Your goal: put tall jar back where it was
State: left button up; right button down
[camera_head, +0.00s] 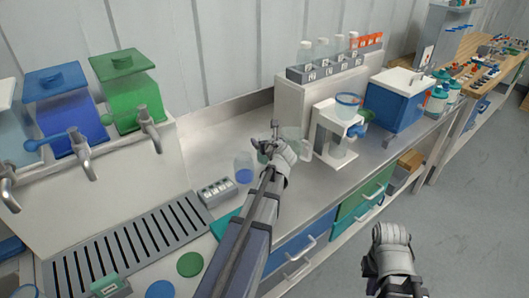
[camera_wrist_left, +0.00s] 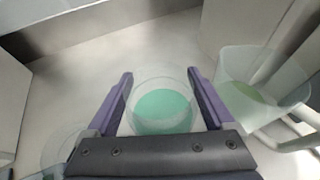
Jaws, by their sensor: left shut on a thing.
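My left gripper (camera_head: 270,145) is over the white worktop. In the left wrist view its two dark fingers (camera_wrist_left: 160,76) stand on either side of a clear round jar (camera_wrist_left: 162,108) with green contents, and it is shut on this jar. I look into the jar from above, so its height is hard to judge. In the head view my gripper mostly hides it.
A clear vessel with a green bottom (camera_wrist_left: 262,90) stands close on the right. A clear jar with blue contents (camera_head: 244,168) stands left of my gripper. A small grey rack (camera_head: 216,192) is nearby. A white machine (camera_head: 334,135) stands to the right, a tap dispenser to the left.

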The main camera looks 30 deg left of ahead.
pick_arm(q)
jog(key=shift+f+b, duration=1.75)
jog(key=shift+f, duration=0.1)
jog(key=shift+f, duration=0.15)
jog(key=o, duration=1.5)
jog(key=shift+o, duration=0.2)
jog(key=shift+s+d+r, duration=0.1)
jog(key=shift+r, duration=0.25)
jog(key=p+v, duration=0.4)
jog(key=v, duration=0.7)
jog(key=shift+s+d+p, duration=0.25)
jog(key=shift+p, duration=0.05)
